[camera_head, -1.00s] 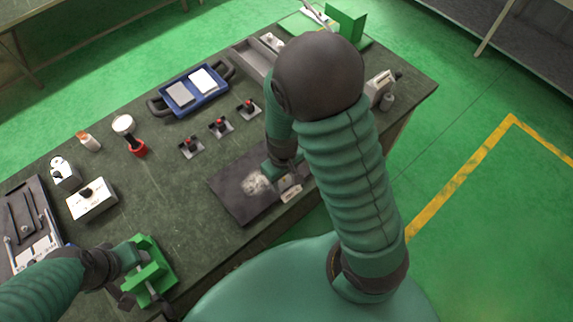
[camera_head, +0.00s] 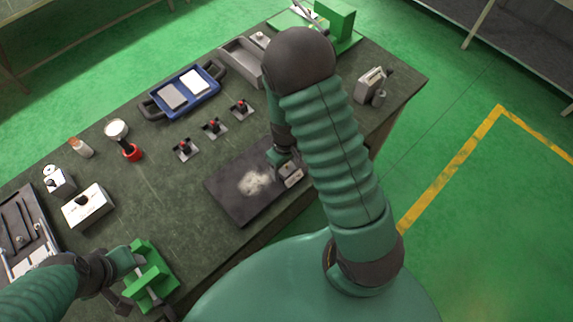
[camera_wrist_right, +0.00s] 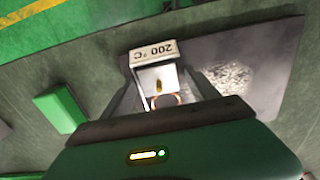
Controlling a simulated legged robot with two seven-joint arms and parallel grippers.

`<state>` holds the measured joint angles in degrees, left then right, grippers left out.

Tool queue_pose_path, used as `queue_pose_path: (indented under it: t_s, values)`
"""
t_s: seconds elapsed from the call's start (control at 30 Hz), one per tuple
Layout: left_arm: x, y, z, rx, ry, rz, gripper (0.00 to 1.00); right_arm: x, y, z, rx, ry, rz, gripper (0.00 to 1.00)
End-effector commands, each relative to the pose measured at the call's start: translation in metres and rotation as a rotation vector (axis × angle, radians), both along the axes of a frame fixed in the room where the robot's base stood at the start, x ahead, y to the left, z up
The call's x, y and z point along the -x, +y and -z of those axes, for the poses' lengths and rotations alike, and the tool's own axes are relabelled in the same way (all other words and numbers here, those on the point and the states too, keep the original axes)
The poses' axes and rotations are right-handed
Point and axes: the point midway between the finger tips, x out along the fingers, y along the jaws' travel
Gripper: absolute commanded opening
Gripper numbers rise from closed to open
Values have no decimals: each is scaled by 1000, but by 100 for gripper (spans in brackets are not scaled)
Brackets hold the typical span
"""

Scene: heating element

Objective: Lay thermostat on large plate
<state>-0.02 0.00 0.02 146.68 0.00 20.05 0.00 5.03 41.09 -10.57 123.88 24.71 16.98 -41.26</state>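The thermostat (camera_wrist_right: 155,75), a small pale box marked "200 °C", sits between the fingers of my right gripper (camera_wrist_right: 157,72) in the right wrist view. The fingers flank it closely and appear shut on it. In the head view the thermostat (camera_head: 291,174) is at the right part of the large plate (camera_head: 232,200), a dark flat slab with a whitish patch. I cannot tell whether it touches the plate. My right gripper (camera_head: 281,157) is partly hidden by my arm.
Several small red-knobbed switches (camera_head: 213,127) stand behind the plate. A blue tray (camera_head: 184,90) holds two pale plates. A white box with a dark knob (camera_head: 87,207) stands at left. A grey device (camera_head: 371,84) stands near the right table edge.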

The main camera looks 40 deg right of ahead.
Motion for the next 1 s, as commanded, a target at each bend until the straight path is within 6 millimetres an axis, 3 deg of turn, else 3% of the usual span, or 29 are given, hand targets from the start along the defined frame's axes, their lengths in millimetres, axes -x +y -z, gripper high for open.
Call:
queue_pose_path:
  t_s: [0.23,0.33,0.7,0.83,0.9,1.0]
  values:
    - [0,0,0,0,0,-1,44,0,-1,-1,-1,-1,-1,68]
    - [0,0,0,0,0,-1,44,-2,-1,-11,0,-4,-2,68]
    - [0,0,-2,0,0,0,44,-1,-2,-99,0,-5,-2,68]
    - [0,0,-2,0,0,0,44,-1,-1,-116,0,-3,-1,68]
    - [0,0,-2,0,0,-1,44,2,8,-124,-3,-20,7,68]
    - [0,0,-2,0,0,-1,44,18,42,-140,-6,-96,36,68]
